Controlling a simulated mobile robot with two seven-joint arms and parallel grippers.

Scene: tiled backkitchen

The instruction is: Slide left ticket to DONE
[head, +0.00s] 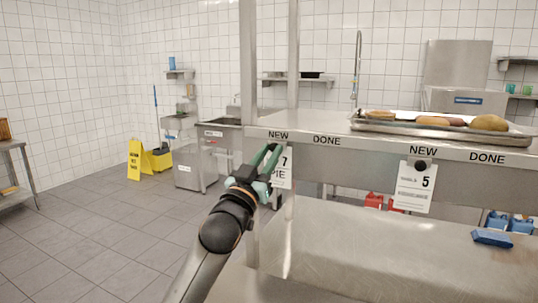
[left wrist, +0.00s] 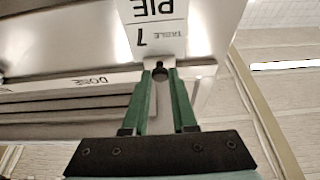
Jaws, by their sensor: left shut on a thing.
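The left ticket (head: 283,172) is a white card hanging from the shelf rail under the left NEW label (head: 278,135). My left gripper (head: 270,160) covers part of it. In the left wrist view the card (left wrist: 156,32) appears upside down, reading "PIE" and "7". My left gripper's green fingers (left wrist: 161,78) are closed around the black round knob (left wrist: 160,72) at the card's top. The left DONE label (head: 327,140) is to the right of NEW; it also shows in the left wrist view (left wrist: 88,82). My right gripper is not in view.
A second ticket (head: 414,189) marked 5 hangs under the right NEW label (head: 423,152). A tray (head: 365,125) of bread stands on the upper shelf. A blue object (head: 492,238) lies on the steel counter (head: 370,255). The rail between the left ticket and DONE looks clear.

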